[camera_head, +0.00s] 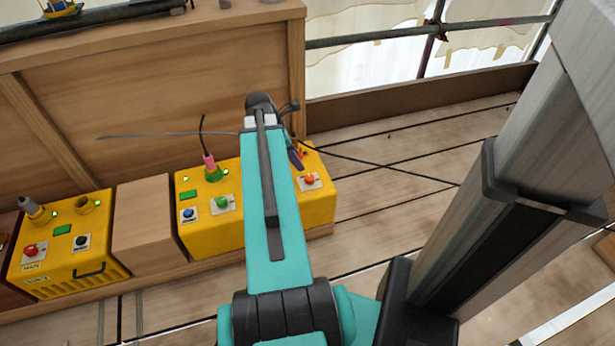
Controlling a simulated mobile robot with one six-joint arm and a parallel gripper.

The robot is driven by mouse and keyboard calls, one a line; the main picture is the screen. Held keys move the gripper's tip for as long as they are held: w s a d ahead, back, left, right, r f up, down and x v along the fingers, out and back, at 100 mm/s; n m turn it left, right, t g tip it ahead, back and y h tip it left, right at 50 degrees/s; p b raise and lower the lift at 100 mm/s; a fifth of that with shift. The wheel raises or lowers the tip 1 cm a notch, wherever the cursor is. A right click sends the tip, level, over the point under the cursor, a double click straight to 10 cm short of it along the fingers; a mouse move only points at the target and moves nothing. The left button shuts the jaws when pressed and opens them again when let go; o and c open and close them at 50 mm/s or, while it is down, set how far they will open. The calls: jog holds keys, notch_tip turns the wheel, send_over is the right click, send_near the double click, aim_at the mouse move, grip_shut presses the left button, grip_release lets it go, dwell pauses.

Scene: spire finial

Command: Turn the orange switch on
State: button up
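The orange switch (310,180) is a round orange knob on a small pale plate. It sits at the right end of the top of a yellow control box (318,205). My teal arm crosses in front of the middle of this box and hides part of it. My gripper (295,158) shows only in part, as a dark piece beside the arm's far end, up and left of the orange switch in the picture. Its fingers are too small and hidden to tell open from shut. I see no contact with the switch.
The same box carries a blue button (189,213), a green button (222,202) and a pink connector with a cable (209,162). A second yellow box (60,280) with a red button stands left, past a wooden block (148,220). A wooden panel (160,80) stands behind.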

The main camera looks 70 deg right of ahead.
aim_at(310, 177)
jog(key=b+x, duration=0.4)
jog(key=x, duration=0.7)
jog(key=shift+s+d+f, duration=0.1)
jog(key=shift+s+f, duration=0.05)
jog(key=shift+f, duration=0.15)
jog(key=c, duration=1)
